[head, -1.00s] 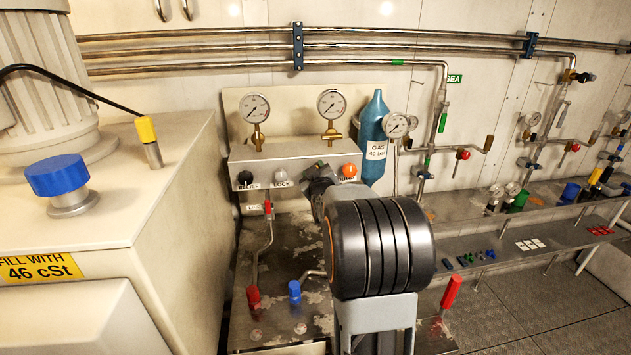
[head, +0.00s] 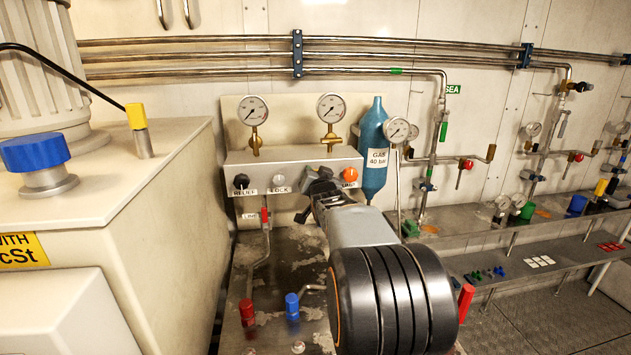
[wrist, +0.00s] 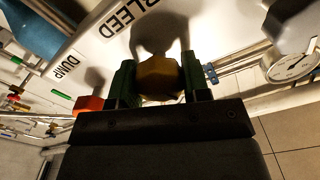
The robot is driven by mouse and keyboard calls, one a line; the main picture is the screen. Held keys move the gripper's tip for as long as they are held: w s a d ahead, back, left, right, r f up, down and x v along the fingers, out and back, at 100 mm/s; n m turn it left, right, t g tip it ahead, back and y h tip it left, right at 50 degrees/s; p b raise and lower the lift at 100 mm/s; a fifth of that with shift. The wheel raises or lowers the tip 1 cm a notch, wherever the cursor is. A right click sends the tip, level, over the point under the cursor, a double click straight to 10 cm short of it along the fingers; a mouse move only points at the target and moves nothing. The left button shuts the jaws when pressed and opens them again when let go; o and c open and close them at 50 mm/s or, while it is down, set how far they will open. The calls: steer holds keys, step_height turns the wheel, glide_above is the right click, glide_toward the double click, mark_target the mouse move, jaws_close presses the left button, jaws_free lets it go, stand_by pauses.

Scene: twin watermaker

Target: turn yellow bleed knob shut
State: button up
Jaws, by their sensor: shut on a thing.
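The yellow bleed knob (wrist: 158,80) shows in the wrist view under the printed word BLEED on the pale panel. The green fingers of my gripper (wrist: 153,86) stand on either side of the knob and are shut on it. In the head view my gripper (head: 319,180) is at the front of the pale valve block (head: 230,170), between the LOCK and orange knobs. There the gripper and arm hide the bleed knob. I cannot tell how far the knob is turned.
The orange dump knob (head: 350,174) is close to the right of my gripper. The black relief knob (head: 241,181) and white lock knob (head: 278,179) are to its left. Gauges (head: 253,110) stand above the block, and a blue gas bottle (head: 373,140) stands to the right.

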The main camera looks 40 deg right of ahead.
steer(key=shift+m, duration=2.1)
steer(key=o, duration=0.9)
steer(key=shift+o, duration=0.2)
steer(key=b+v, duration=0.1)
steer(key=v, duration=1.2)
steer(key=shift+s, duration=0.4)
steer(key=shift+a, duration=0.15)
